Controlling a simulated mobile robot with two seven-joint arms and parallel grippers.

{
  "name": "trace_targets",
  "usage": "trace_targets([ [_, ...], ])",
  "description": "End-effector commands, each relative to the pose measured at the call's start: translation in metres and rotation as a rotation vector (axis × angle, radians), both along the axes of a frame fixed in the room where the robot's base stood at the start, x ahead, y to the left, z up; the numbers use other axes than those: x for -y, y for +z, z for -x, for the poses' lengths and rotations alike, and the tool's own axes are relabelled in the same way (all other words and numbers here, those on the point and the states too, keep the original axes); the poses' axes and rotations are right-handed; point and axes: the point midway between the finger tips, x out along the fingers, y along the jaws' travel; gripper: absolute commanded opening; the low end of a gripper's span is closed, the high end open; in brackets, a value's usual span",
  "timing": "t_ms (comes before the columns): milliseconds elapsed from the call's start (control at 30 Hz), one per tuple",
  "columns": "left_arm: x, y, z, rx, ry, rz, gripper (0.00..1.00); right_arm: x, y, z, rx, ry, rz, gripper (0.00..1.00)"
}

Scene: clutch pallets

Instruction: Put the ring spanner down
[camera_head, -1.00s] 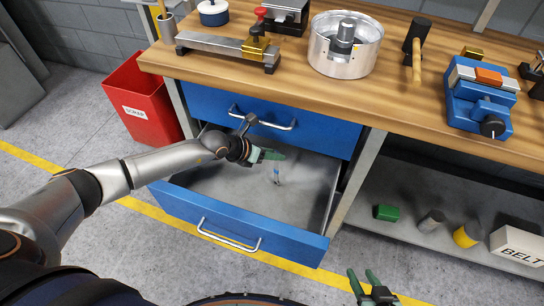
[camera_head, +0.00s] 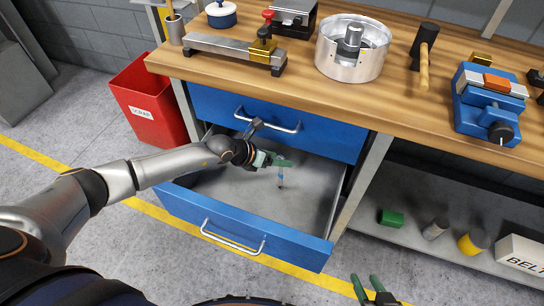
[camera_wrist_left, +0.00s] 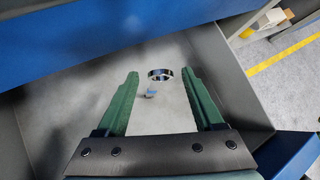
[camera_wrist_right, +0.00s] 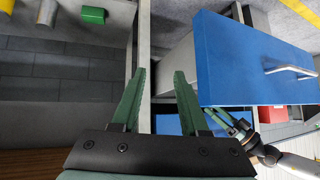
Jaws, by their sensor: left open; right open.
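The ring spanner (camera_head: 281,177) is upright inside the open lower drawer (camera_head: 215,224), its shiny ring end up and a blue band below. In the left wrist view its ring (camera_wrist_left: 160,74) lies between the fingertips, with gaps on both sides. I cannot tell whether its lower end touches the drawer floor. My left gripper (camera_head: 285,162) is open at the spanner's top; it also shows in the left wrist view (camera_wrist_left: 161,85). My right gripper (camera_head: 364,281) is open and empty in front of the bench, right of the drawer; the right wrist view shows its fingers apart (camera_wrist_right: 160,75).
The shut upper blue drawer (camera_head: 220,105) is just behind my left gripper. A red scrap bin (camera_head: 150,105) stands left of the bench. The lower shelf (camera_head: 405,226) holds a green block (camera_head: 390,217) and other parts. The drawer floor around the spanner is clear.

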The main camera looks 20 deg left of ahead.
Motion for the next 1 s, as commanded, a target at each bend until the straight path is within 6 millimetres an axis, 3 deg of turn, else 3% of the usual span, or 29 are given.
trace_targets([
  [600,-0.048,0.072,0.059,0.000,0.000,-0.002,0.69,-0.001,0.026,-0.006,0.015,-0.001,-0.001,0.44],
  [1000,-0.055,0.083,0.069,0.000,-0.001,0.001,0.69,0.002,0.017,0.005,-0.012,-0.010,0.000,0.44],
])
